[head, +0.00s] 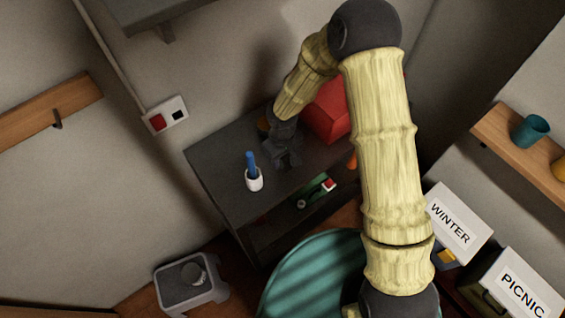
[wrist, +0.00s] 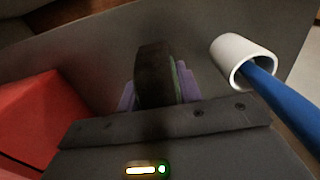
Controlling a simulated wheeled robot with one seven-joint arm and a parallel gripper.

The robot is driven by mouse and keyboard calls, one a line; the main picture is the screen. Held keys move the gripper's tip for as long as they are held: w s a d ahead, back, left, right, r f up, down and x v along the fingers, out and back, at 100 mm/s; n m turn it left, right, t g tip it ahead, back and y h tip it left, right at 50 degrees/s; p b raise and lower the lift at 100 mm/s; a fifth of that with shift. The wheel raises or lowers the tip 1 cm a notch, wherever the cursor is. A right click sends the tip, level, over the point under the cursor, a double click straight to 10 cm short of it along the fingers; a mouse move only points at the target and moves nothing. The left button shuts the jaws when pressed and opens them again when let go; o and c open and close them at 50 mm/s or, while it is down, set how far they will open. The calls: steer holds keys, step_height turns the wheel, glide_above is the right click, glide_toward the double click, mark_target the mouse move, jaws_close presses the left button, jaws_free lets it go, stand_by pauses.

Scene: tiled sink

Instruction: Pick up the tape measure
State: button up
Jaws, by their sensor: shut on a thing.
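My gripper (head: 285,160) is low over the dark grey top of the cabinet in the head view. In the wrist view its purple fingers (wrist: 156,92) are shut on a dark, rounded block with a greenish edge, which I take to be the tape measure (wrist: 153,72). The fingers stand on either side of it. Its lower part is hidden behind my gripper's body. In the head view I cannot make the tape measure out apart from my dark gripper. Whether it touches the surface I cannot tell.
A white cup (head: 254,182) with a blue-handled thing stands left of my gripper; the cup also shows in the wrist view (wrist: 232,52). A red box (head: 327,115) is close on the right. The cabinet top's left end (head: 215,165) is clear.

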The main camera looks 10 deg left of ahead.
step_height(320, 180, up, 6)
steer(key=shift+r+b, duration=0.2)
steer(key=shift+b, duration=0.3)
